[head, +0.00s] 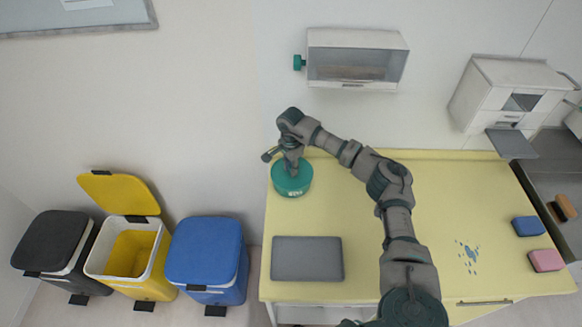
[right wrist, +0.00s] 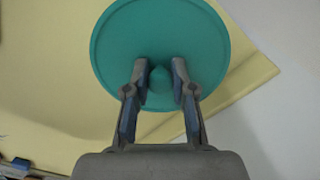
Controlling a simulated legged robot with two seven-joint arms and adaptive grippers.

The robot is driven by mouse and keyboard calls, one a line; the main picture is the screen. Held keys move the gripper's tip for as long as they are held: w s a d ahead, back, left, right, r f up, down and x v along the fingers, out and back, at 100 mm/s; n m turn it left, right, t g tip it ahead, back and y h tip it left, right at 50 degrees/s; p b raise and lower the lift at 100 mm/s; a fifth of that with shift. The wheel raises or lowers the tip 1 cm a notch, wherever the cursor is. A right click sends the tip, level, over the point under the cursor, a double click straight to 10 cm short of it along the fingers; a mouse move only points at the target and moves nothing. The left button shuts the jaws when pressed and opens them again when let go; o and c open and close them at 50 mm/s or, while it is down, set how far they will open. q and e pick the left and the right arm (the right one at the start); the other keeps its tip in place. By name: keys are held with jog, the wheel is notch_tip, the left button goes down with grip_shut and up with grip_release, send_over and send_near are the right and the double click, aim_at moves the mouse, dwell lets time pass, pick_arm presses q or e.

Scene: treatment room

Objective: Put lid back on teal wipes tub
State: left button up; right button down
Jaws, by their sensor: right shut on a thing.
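The teal wipes tub (head: 293,187) stands at the back left of the yellow worktop, with a small pale label on its side. The round teal lid (right wrist: 120,45) fills the top of the right wrist view, with a knob (right wrist: 159,88) at its middle. My right gripper (right wrist: 160,80) is shut on this knob, one finger on each side. In the head view my right gripper (head: 291,166) points down directly over the tub, and the lid is at the tub's top. I cannot tell whether the lid is fully seated. My left gripper is not in view.
A grey tray or pad (head: 307,259) lies in front of the tub. Blue spots (head: 467,256), a blue sponge (head: 527,226) and a pink sponge (head: 546,261) are at the right. A wall dispenser (head: 357,40) hangs behind. Blue (head: 205,250), open yellow (head: 150,265) and black bins stand left.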

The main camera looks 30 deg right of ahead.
jog(key=shift+c, duration=2)
grip_release()
jog(key=shift+r, duration=0.1)
jog(key=shift+r+p, duration=2.3)
jog(key=shift+r, duration=1.15)
grip_shut()
jog(key=shift+f, duration=0.2)
